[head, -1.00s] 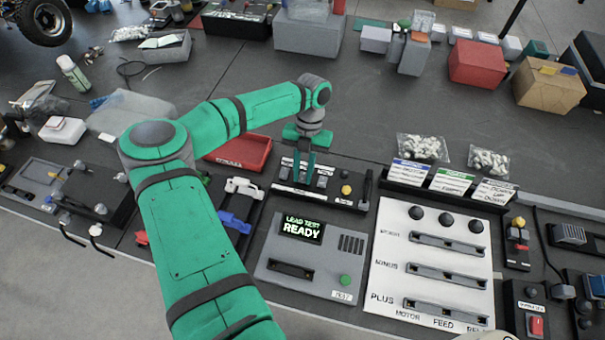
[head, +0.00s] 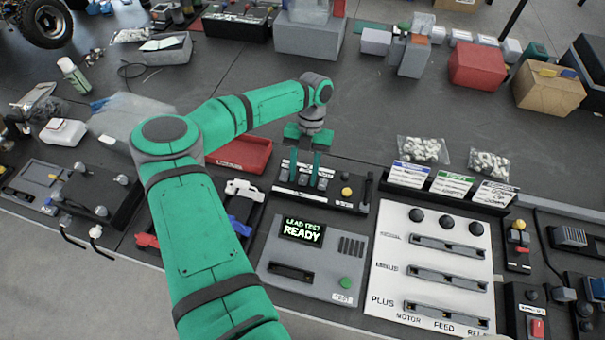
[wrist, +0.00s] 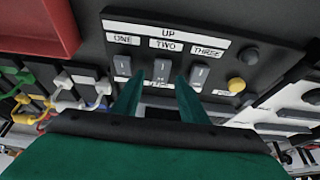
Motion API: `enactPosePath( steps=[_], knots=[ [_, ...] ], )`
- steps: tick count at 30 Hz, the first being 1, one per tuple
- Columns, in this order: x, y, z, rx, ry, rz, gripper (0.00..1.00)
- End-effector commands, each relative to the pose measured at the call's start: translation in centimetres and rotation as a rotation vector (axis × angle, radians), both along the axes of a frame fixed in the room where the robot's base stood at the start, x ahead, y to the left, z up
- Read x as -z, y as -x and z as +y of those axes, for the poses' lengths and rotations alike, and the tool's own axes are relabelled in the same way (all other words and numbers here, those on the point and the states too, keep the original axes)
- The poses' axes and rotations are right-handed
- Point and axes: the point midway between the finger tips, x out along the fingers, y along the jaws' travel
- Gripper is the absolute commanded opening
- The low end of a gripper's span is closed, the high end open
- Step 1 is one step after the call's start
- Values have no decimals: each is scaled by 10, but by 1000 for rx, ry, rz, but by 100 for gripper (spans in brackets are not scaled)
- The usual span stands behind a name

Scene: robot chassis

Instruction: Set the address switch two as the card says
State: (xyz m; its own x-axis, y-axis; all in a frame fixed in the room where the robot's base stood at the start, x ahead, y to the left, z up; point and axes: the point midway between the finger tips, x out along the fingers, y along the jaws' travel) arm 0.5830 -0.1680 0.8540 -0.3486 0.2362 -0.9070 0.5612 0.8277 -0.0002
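The address switch panel (head: 345,203) is a black box below my gripper. In the wrist view it has three grey switches under an "UP" label: switch one (wrist: 122,68), switch two (wrist: 162,72) and switch three (wrist: 199,76). I cannot tell which way switch two is set. My gripper (head: 306,178) is open and empty. In the wrist view its green fingertips (wrist: 158,85) are on either side of the lower part of switch two; contact is unclear. Three cards, blue-topped (head: 412,174), green-topped (head: 453,184) and a right one (head: 495,193), stand in a holder. Their writing is too small to read.
A yellow button (wrist: 236,84) sits right of switch three. A red tray (head: 243,155) lies left of the panel. The lead test box (head: 315,262), its screen showing READY, and a white board (head: 400,245) with slots are in front. Bags of white pieces (head: 423,148) lie behind the cards.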

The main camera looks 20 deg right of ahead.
Motion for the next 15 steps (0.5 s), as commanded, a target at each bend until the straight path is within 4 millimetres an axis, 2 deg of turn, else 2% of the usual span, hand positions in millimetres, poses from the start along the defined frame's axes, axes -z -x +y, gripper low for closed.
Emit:
enactPosePath(
  steps=[15],
  knots=[
    [-78,-31,-18,-4,0,-3,39]
  ],
)
